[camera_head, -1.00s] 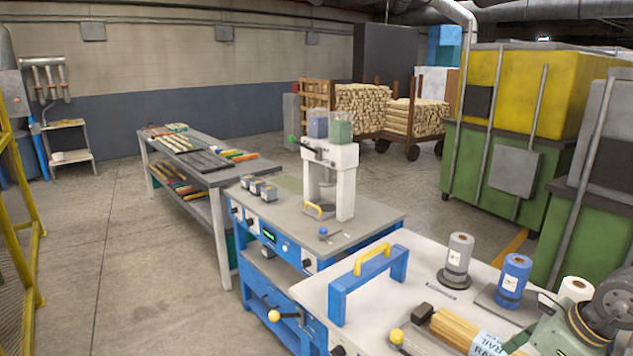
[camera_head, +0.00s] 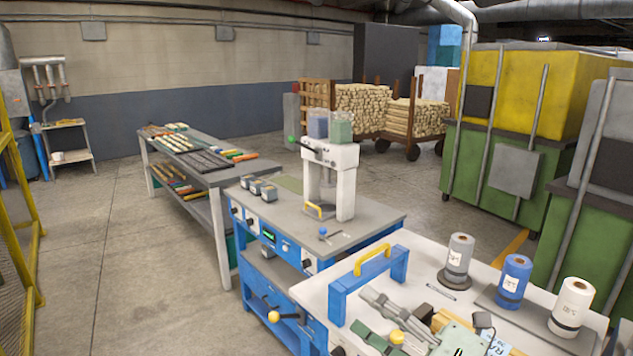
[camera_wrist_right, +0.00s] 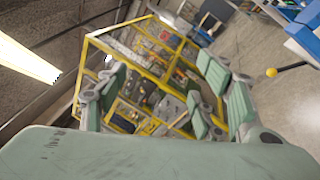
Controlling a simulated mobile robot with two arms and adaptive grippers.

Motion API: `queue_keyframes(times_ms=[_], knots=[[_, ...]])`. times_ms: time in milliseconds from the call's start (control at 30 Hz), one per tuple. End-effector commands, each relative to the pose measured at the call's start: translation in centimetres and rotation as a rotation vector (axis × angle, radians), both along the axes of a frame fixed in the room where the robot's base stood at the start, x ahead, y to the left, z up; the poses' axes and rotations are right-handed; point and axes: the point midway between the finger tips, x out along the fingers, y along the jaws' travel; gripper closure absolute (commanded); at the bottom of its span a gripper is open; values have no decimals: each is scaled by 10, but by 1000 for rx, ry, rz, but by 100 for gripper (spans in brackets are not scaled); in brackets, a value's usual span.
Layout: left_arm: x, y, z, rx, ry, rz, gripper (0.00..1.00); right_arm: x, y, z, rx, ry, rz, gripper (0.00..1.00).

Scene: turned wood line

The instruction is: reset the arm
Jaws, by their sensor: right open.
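My right gripper (camera_head: 362,311) is in the lower right of the head view, above the front worktable, beside the blue frame with a yellow handle (camera_head: 372,260). Its green-padded fingers point left and are apart with nothing between them. In the right wrist view the two fingers (camera_wrist_right: 165,88) stand wide apart, with a yellow-framed cage (camera_wrist_right: 150,75) seen beyond them. My left gripper does not show in any view.
Grey, blue and white spools (camera_head: 571,305) stand on the right of the white worktable (camera_head: 318,290). A bundle of wood sticks (camera_head: 449,318) lies partly hidden behind my gripper. A white press (camera_head: 344,178) stands on the blue bench.

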Motion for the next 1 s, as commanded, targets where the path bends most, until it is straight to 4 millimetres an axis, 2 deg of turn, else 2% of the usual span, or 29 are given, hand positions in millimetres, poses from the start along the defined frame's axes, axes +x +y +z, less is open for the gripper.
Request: queue_keyframes(times_ms=[67, 167, 267, 367, 400, 500, 600, 700, 800, 1000], knots=[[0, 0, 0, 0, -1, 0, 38, 10, -18, 3, 228, 123, -123, 38], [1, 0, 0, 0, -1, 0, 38, 21, -53, -13, 486, 300, -301, 38], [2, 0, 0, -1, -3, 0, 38, 22, -91, -55, 713, 511, -493, 38], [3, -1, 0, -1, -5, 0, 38, 5, -123, -116, 904, 747, -698, 38], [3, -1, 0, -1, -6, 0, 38, -7, -132, -142, 971, 847, -780, 38], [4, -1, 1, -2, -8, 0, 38, -48, -145, -204, 1093, 1082, -970, 38], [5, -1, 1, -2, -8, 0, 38, -93, -145, -251, 1166, 1282, -1123, 38], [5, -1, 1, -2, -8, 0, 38, -136, -140, -282, 1205, 1449, -1242, 38], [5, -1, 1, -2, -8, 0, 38, -175, -131, -303, 1225, 1592, -1340, 38], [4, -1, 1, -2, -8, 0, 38, -247, -111, -328, 1230, 1842, -1503, 38]])
